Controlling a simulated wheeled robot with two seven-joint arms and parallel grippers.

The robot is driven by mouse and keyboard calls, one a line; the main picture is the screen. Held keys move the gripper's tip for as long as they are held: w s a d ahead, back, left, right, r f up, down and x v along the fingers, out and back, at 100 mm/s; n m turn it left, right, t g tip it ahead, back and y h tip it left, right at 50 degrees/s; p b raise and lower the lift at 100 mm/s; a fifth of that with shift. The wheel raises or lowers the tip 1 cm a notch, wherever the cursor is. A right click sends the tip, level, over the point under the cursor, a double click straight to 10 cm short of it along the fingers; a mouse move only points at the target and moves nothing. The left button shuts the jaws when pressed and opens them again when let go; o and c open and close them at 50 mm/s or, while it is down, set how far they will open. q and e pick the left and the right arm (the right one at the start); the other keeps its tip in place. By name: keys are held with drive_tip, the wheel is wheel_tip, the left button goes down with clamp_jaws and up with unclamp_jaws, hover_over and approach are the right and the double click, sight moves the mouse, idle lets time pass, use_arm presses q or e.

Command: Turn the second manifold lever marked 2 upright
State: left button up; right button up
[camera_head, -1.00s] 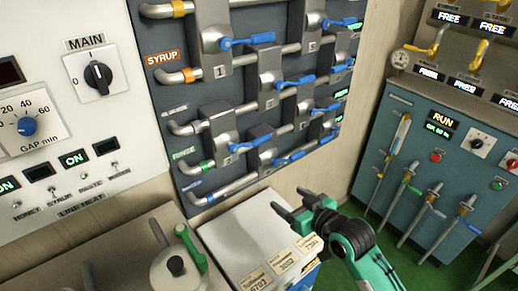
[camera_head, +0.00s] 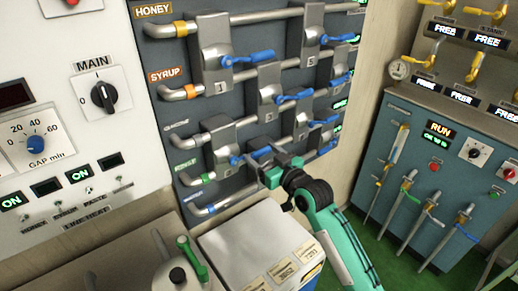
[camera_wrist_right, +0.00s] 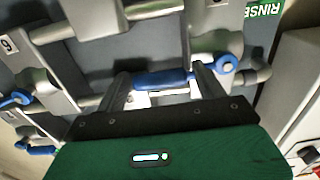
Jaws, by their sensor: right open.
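The manifold panel (camera_head: 295,80) carries grey valve plates with blue levers. In the head view, a lower-left lever (camera_head: 236,160) reaches right from its pivot, roughly level, towards my right gripper (camera_head: 266,166). I cannot read its number with certainty. In the right wrist view, a blue lever handle (camera_wrist_right: 160,79) lies crosswise between the open fingertips of my right gripper (camera_wrist_right: 163,82), with its round pivot (camera_wrist_right: 228,63) to the right. Whether the fingers touch it I cannot tell. The gripper hides part of the lower plates in the head view. My left gripper is not seen.
A white box (camera_head: 262,238) with labels stands below the panel. Pipes (camera_head: 215,208) run close around the levers. A control cabinet (camera_head: 425,160) stands at right, with green floor between.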

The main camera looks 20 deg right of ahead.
drive_tip(key=shift+x, duration=0.8)
drive_tip(key=shift+w+a, duration=0.1)
drive_tip(key=shift+w, duration=0.05)
drive_tip(key=c, duration=1.4)
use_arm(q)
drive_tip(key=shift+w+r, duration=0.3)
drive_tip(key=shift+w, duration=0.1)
